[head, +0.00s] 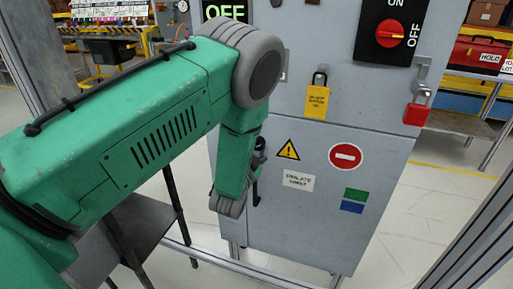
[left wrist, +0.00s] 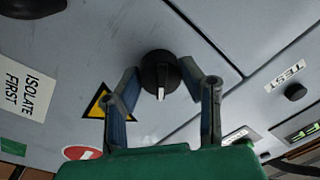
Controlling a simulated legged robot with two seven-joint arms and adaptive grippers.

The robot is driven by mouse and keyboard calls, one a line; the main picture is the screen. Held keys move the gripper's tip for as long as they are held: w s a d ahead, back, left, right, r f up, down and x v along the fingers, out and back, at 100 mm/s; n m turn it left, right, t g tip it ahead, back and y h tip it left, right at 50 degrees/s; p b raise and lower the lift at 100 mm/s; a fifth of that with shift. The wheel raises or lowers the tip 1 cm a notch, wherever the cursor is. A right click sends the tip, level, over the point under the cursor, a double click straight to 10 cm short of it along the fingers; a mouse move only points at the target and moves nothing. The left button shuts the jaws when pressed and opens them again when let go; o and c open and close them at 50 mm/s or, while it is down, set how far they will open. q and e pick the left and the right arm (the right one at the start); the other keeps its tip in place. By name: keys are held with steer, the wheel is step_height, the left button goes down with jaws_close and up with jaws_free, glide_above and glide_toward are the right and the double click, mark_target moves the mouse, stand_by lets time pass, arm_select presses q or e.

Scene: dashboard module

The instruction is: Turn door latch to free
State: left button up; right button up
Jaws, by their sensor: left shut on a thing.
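The door latch is a round black knob (left wrist: 158,66) with a pale pointer line, on the grey door of the cabinet (head: 310,215). In the left wrist view my left gripper (left wrist: 160,82) has one finger on each side of the knob and is shut on it. In the head view the left gripper (head: 258,172) is at the door's left edge, mostly hidden behind my green arm. The latch cannot be made out clearly there. My right gripper is not in view.
The cabinet carries a red rotary switch (head: 389,34), a yellow tag (head: 317,102) and a red padlock (head: 417,114). The door bears a warning triangle (head: 288,150) and a no-entry sign (head: 345,156). A grey stand (head: 148,232) is at the left. A red toolbox (head: 476,53) stands behind.

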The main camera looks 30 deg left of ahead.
arm_select(q)
steer(key=m, duration=0.3)
steer(key=shift+d+f+m+h, duration=0.1)
steer(key=shift+m+h, duration=0.3)
steer(key=shift+m+b, duration=0.6)
steer(key=shift+m, duration=1.2)
steer(key=shift+f, duration=0.1)
steer(key=o, duration=1.1)
steer(key=v, duration=1.2)
steer(key=shift+f, duration=0.1)
